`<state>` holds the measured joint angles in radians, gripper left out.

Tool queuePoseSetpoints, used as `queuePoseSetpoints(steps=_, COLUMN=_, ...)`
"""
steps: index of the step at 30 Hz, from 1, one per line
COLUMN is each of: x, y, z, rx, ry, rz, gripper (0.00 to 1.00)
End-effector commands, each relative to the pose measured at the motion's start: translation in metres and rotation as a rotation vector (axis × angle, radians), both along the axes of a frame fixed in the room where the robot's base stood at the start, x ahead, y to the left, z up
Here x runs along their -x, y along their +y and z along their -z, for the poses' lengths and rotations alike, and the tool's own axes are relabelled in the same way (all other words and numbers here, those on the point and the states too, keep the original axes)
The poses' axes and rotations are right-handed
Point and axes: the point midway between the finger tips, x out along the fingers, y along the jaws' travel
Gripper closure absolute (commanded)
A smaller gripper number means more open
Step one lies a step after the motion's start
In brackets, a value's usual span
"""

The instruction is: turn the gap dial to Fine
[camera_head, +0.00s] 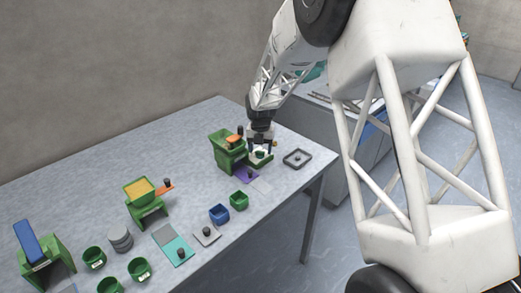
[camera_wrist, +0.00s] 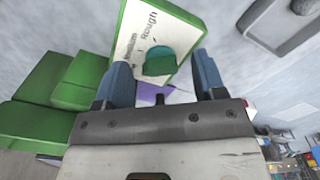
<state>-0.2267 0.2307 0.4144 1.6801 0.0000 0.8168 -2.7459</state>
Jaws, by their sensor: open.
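The gap dial (camera_wrist: 158,62) is a teal-green knob on a white label plate (camera_wrist: 130,22) with a green edge. In the wrist view I read "Rough" and "Medium" on the plate; I see no "Fine" label, and I cannot tell where the dial points. My gripper (camera_wrist: 161,59) is open, with one blue finger on each side of the dial; whether they touch it is unclear. In the head view my gripper (camera_head: 261,147) is down at the dial plate, beside the green mill (camera_head: 228,152) with an orange part on top.
A grey square tray (camera_head: 297,159) lies right of the gripper, near the table edge. A purple piece (camera_head: 245,174) lies in front of the mill. Blue (camera_head: 219,214) and green (camera_head: 240,200) cups stand nearer. Another green stand (camera_head: 147,202) is further left.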

Motion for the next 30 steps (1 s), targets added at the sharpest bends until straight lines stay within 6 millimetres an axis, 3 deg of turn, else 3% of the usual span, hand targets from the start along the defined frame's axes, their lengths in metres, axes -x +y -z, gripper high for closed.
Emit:
queuePoseSetpoints(steps=18, x=0.000, y=0.000, z=-0.067, rx=-0.001, ry=-0.001, rz=0.000, gripper=0.36)
queuePoseSetpoints(steps=30, x=0.000, y=0.000, z=-0.073, rx=0.000, ry=0.000, rz=0.000, gripper=0.36)
